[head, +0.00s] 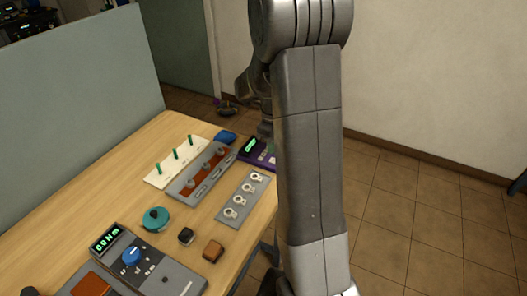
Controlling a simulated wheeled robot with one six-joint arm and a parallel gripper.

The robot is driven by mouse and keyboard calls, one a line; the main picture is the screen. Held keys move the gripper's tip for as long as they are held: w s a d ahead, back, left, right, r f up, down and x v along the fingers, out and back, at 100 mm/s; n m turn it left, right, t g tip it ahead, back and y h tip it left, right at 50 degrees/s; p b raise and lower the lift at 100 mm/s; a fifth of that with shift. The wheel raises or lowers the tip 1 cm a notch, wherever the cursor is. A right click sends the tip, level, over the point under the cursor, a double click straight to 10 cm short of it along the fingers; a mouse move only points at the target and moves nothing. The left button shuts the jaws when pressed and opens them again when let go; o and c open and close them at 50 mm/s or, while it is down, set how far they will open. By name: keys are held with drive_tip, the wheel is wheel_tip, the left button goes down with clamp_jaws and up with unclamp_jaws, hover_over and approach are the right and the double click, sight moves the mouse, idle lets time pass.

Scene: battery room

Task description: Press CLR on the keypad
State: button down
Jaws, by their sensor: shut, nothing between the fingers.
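A purple device with a lit green display, which looks like the keypad (259,158), lies at the far right edge of the wooden table. My arm covers its right part, and I cannot make out a CLR key. My gripper (265,132) points down at the keypad's far side, partly hidden behind my own arm link. It is shut and empty. I cannot tell whether its tip touches the keypad or hovers above it.
A grey partition (75,110) borders the left.

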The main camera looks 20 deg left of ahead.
wheel_tip(320, 180, up, 9)
drive_tip(key=shift+w+f, duration=0.15)
drive_tip(key=shift+w, duration=0.05)
drive_tip(key=shift+d, duration=0.1)
idle(0.5)
